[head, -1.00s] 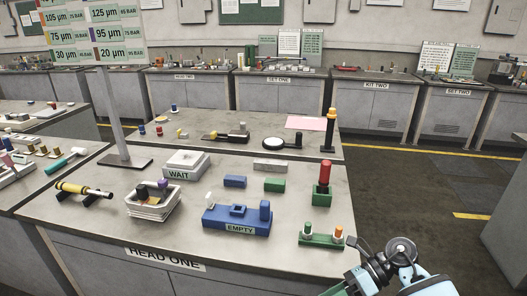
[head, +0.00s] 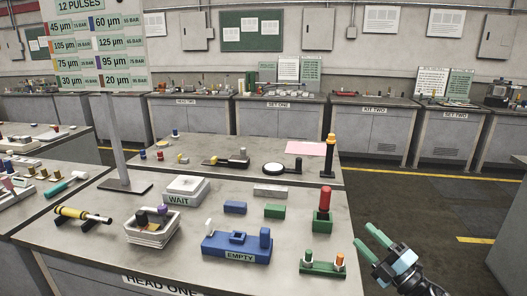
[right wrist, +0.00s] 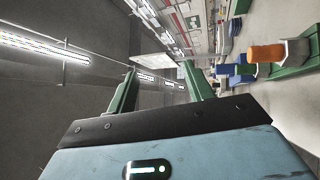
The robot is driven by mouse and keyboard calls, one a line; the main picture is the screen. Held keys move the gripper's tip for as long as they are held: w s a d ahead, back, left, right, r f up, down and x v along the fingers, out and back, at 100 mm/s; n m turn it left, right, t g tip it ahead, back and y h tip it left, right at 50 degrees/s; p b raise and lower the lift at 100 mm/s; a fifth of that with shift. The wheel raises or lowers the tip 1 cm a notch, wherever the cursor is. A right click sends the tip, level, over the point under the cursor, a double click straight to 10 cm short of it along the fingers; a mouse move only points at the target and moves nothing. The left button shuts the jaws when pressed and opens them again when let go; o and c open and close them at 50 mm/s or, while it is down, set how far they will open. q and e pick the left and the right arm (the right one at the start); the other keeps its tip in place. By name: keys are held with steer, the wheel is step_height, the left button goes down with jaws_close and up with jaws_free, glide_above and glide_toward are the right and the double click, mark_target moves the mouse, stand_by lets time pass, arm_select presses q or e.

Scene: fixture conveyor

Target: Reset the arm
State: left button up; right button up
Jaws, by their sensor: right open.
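My right gripper (head: 374,245) is in the head view at the lower right, just off the right edge of the bench marked HEAD ONE (head: 100,250). Its two green fingers are apart and nothing is between them. In the right wrist view the same open fingers (right wrist: 157,90) show with empty space between them. My left gripper is not in view.
A blue fixture marked EMPTY (head: 237,246) and a white WAIT box (head: 186,189) stand further left. Open floor lies right.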

steer(key=w+d+f+m+t+h, duration=0.1)
steer(key=w+d+f+m+h, duration=0.1)
steer(key=d+m+h, duration=0.5)
steer(key=w+d+f+m+t+h, duration=0.1)
steer(key=w+d+f+m+h, duration=0.15)
steer(key=m+h, duration=0.4)
step_height(320, 180, down, 7)
steer(key=s+d+m+g, duration=0.2)
steer(key=m+g, duration=0.3)
steer(key=m, duration=0.3)
steer(key=s+a+f+g+y, duration=0.1)
steer(key=s+a+f, duration=0.4)
steer(key=s+f, duration=0.4)
steer(key=s+a+f+g+y, duration=0.1)
steer(key=s+a+f+g, duration=0.1)
steer(key=s+a+f, duration=0.6)
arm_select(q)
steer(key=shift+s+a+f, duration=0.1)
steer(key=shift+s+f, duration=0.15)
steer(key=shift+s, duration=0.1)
arm_select(e)
steer(key=s+a+f+g, duration=0.1)
steer(key=s+a, duration=0.1)
steer(key=s, duration=1.1)
steer(key=s+a+f+m+g+y, duration=0.1)
steer(key=s+a, duration=0.1)
steer(key=s, duration=1.2)
steer(key=shift+s+a+f+g, duration=0.25)
steer(key=shift+a+f+g, duration=0.05)
steer(key=shift+a+g, duration=0.1)
